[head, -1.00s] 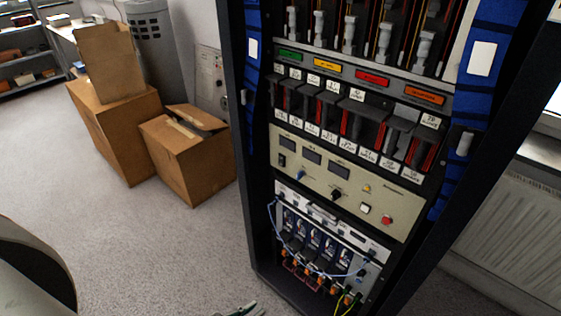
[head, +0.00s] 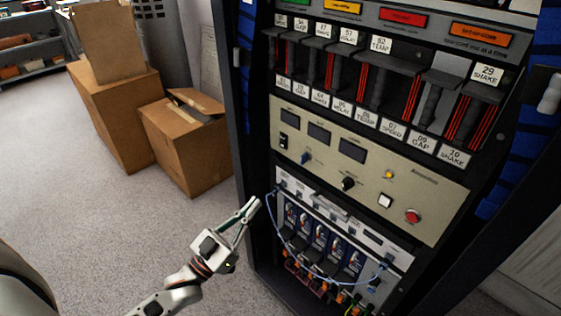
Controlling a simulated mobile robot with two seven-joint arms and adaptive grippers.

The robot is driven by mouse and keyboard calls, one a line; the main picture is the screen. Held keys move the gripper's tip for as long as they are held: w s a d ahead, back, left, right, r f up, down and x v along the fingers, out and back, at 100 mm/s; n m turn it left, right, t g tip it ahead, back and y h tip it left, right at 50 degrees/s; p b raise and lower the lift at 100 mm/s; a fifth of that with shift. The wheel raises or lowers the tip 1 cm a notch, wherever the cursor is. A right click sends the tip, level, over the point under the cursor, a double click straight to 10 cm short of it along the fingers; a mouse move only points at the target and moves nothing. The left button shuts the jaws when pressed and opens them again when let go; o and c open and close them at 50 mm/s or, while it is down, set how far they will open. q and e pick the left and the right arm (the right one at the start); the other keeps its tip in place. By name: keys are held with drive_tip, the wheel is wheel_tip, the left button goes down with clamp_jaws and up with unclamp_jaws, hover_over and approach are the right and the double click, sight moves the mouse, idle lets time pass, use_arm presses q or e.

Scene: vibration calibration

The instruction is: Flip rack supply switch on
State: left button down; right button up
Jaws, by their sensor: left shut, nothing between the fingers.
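The rack (head: 256,140) stands at the centre right, with a beige supply panel (head: 425,198) across its middle. At the panel's left end is a small black rocker switch (head: 283,142); I cannot tell its position. Beside it are dark blank displays (head: 319,132), a blue knob (head: 305,158), a black knob (head: 348,184), a yellow lamp (head: 389,174), a white button (head: 385,201) and a red button (head: 413,216). My left gripper (head: 250,207) is shut and empty, in front of the rack's lower left side, below the switch and apart from it. My right gripper is not in view.
Below the panel a unit with blue modules (head: 320,240) has a pale blue cable (head: 275,232) looping across its front, close to my left gripper. Labelled slots (head: 385,75) fill the rack above. Cardboard boxes (head: 184,150) stand on the floor at left. The carpet (head: 90,215) between is clear.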

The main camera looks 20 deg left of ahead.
sight(282, 143)
use_arm(q)
drive_tip(key=a+t, duration=0.1)
drive_tip(key=w+a+r+h+b, duration=0.1)
drive_tip(key=a+r+t+b, duration=0.1)
drive_tip(key=a, duration=0.1)
drive_tip(key=shift+w+t+h, duration=0.3)
drive_tip(key=shift+h, duration=0.1)
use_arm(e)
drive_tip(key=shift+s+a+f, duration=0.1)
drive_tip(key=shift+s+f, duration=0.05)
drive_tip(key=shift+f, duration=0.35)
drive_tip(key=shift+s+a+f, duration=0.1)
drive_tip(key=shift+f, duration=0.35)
use_arm(q)
drive_tip(key=x, duration=0.4)
drive_tip(key=w+f+x, duration=0.1)
drive_tip(key=x, duration=0.3)
drive_tip(key=f+b+x, duration=0.1)
drive_tip(key=x, duration=0.3)
drive_tip(key=shift+w+d+f, duration=0.1)
drive_tip(key=shift+w+d, duration=0.2)
drive_tip(key=shift+w, duration=0.3)
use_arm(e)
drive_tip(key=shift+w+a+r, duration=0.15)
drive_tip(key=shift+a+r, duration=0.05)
